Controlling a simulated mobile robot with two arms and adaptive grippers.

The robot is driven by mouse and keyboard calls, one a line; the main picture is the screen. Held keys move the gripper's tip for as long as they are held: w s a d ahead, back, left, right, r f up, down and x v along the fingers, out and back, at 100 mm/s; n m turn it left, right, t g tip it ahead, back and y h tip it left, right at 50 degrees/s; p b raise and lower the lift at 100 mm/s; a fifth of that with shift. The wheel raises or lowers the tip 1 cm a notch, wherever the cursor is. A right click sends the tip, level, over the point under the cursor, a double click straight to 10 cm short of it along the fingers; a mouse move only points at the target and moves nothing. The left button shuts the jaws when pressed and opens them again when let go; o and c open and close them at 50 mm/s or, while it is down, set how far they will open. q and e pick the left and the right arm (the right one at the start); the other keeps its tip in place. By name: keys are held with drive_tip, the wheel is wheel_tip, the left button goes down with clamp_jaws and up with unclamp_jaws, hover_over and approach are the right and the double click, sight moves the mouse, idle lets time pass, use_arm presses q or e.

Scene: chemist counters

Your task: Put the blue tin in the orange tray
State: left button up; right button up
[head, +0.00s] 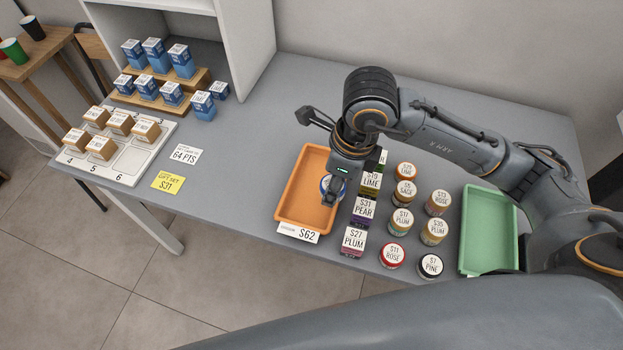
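The orange tray (292,195) lies on the grey counter, right of centre. My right gripper (331,196) points down over the tray's right side. A round tin with a white lid and a blue edge (323,184) shows just behind and beside its fingers. The fingers and wrist hide most of this tin, so I cannot tell whether they grip it, or whether it rests on the tray floor or is held above it. My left gripper is out of view.
Several labelled boxes (353,239) stand in a row right of the orange tray. Several round tins (391,255) stand beyond them, then a green tray (487,238). A white rack (127,165) and blue boxes (147,87) are at left. The counter between is mostly clear.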

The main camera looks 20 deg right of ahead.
drive_tip(key=shift+w+a+f, duration=0.1)
drive_tip(key=shift+w+f, duration=0.1)
drive_tip(key=shift+w, duration=0.45)
drive_tip(key=shift+w+a+f, duration=0.1)
drive_tip(key=shift+w+f, duration=0.1)
drive_tip(key=shift+w, duration=0.4)
drive_tip(key=p, duration=0.1)
hover_over(315, 190)
drive_tip(key=f, duration=0.5)
drive_tip(key=shift+s+d+f, duration=0.2)
drive_tip(key=shift+s+f, duration=0.1)
drive_tip(key=shift+s, duration=0.05)
drive_tip(key=f+p, duration=0.1)
drive_tip(key=f, duration=0.2)
drive_tip(key=shift+w+p, duration=0.2)
drive_tip(key=shift+p, duration=0.1)
drive_tip(key=shift+f, duration=0.45)
drive_tip(key=o, duration=1.1)
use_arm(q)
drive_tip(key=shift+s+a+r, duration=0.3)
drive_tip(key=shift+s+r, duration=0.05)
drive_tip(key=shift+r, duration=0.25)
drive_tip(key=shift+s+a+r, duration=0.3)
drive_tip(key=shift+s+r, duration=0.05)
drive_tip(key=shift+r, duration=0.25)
use_arm(e)
drive_tip(key=shift+o, duration=0.2)
